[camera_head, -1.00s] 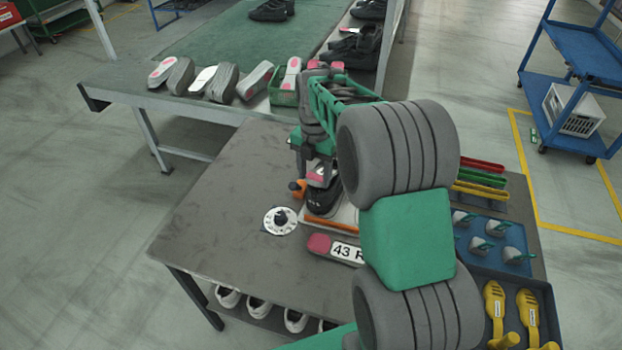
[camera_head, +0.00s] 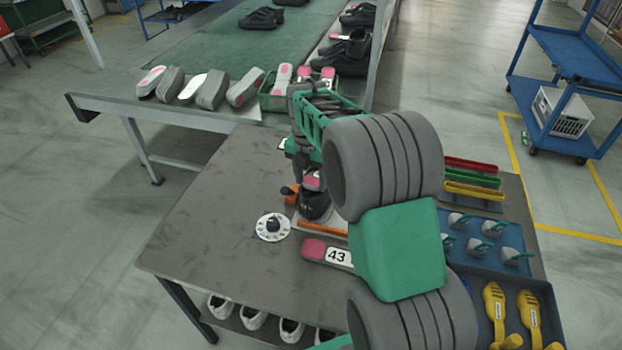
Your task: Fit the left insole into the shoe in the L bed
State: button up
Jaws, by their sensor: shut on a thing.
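The black shoe (camera_head: 314,207) stands in a bed on the grey workbench, partly hidden by my arm. My gripper (camera_head: 309,172) is above the shoe's opening, mostly hidden behind my own green and grey arm links. It is shut on an insole (camera_head: 313,181), of which only a small pink and pale piece shows. The insole is at the shoe's opening; I cannot tell whether it touches the shoe or is inside it. Another insole (camera_head: 316,249), with a pink end and a "43" label partly covered by my arm, lies on the bench in front.
A round white dial (camera_head: 273,227) and an orange clamp handle (camera_head: 289,193) are beside the shoe. Coloured trays (camera_head: 472,182) and a blue tray (camera_head: 490,240) of tools are at right. A green crate (camera_head: 272,101) stands behind. The bench's left part is clear.

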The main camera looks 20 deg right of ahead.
jog(key=o, duration=1.4)
jog(key=shift+r, duration=0.1)
jog(key=shift+r+p, duration=1.35)
jog(key=shift+p, duration=0.3)
notch_tip(320, 180, up, 7)
jog(key=p, duration=0.6)
